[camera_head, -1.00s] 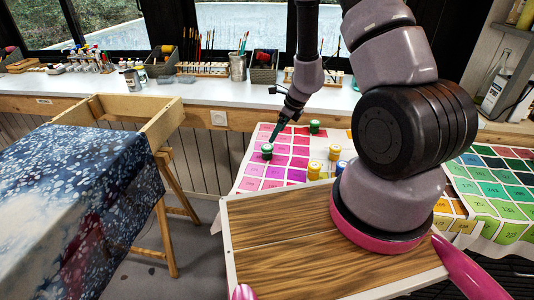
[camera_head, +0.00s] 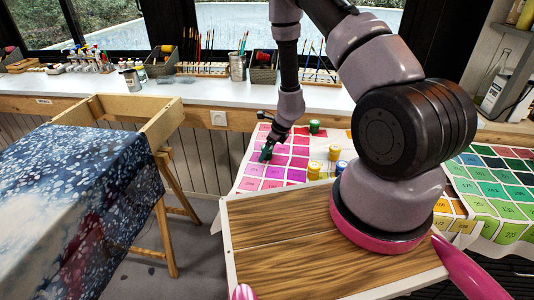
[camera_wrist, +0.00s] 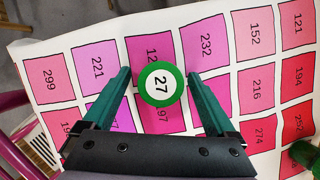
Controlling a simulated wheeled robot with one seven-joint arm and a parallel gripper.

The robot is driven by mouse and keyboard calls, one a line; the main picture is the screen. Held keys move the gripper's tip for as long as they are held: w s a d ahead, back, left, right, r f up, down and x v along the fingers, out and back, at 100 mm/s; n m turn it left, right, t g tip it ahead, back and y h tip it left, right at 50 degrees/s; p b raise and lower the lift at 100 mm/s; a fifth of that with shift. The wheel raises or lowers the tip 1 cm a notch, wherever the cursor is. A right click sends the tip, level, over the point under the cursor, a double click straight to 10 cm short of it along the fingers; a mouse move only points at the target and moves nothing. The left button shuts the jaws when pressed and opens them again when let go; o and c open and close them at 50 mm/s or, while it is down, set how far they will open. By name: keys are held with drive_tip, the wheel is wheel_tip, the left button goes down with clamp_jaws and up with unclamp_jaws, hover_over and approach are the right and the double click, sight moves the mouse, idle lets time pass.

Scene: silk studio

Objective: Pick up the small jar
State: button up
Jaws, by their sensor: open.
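A small jar (camera_wrist: 160,84) with a green rim and a white top marked 27 stands upright on the chart of pink squares, seen from above in the wrist view. My gripper (camera_wrist: 159,76) is open, with one green finger on each side of the jar. Gaps show between the fingers and the lid, and nothing is held. In the head view my gripper (camera_head: 266,153) is low over the chart at that jar and mostly hides it. How far the fingertips are above the chart is hard to tell.
Another green-lidded jar (camera_head: 314,126) stands on the chart (camera_head: 249,170) to the right, beyond two yellow jars (camera_head: 313,170) and a blue one (camera_head: 341,167). A wooden board (camera_head: 275,225) lies in front. A cloth-draped wooden frame (camera_head: 80,190) stands at left.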

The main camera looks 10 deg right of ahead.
clamp_jaws()
drive_tip(key=shift+r, duration=0.15)
